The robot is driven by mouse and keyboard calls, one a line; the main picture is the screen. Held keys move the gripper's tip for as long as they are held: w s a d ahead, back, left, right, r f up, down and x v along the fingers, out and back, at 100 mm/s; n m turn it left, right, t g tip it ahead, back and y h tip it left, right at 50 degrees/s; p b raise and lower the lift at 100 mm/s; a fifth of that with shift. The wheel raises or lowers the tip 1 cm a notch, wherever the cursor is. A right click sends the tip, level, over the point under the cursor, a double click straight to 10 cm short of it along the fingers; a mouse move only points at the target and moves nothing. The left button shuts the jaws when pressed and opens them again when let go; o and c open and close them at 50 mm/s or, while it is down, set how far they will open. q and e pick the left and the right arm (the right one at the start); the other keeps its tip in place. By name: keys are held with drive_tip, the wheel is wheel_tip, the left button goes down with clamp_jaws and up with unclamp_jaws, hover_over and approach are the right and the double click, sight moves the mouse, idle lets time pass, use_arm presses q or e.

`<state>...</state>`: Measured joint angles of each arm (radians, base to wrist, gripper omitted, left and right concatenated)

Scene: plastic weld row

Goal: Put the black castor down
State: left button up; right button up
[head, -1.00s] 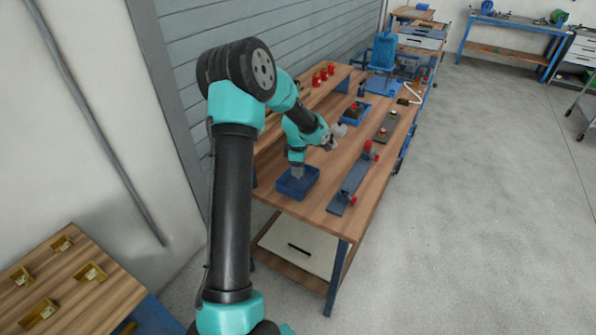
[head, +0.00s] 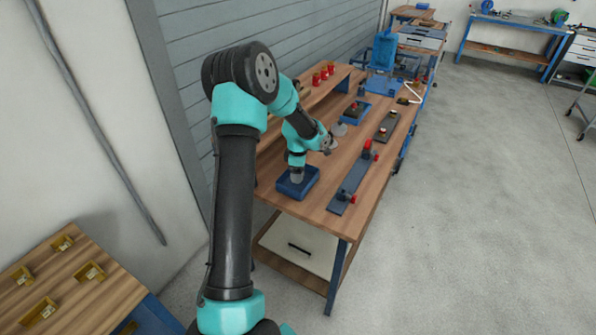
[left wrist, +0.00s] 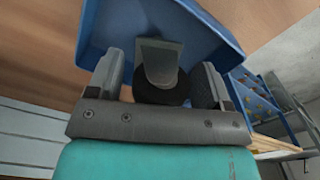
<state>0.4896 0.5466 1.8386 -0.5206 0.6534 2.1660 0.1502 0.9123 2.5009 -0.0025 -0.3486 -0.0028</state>
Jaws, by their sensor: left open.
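The black castor (left wrist: 165,92), with a grey bracket plate (left wrist: 160,64), shows in the left wrist view between the fingers of my left gripper (left wrist: 162,82). The fingers are apart, with a gap to the castor on the left side; on the right the wheel is close to the finger, and I cannot tell if they touch. The blue tray (left wrist: 100,28) lies just beyond it. In the head view my left gripper (head: 297,176) points down at the blue tray (head: 284,188) on the near end of the bench. The castor is too small or hidden to make out there. My right gripper is not in view.
On the wooden bench (head: 308,205), a long grey plate with red clamps (head: 353,180) lies right of the tray. A second blue tray (head: 364,108), a smaller grey plate (head: 386,127) and red items (head: 323,74) stand farther back. Floor right of the bench is clear.

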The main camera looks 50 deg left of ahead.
use_arm(q)
drive_tip(key=shift+r, duration=0.1)
wheel_tip(320, 180, up, 12)
drive_tip(key=shift+r, duration=0.1)
idle(0.5)
idle(0.4)
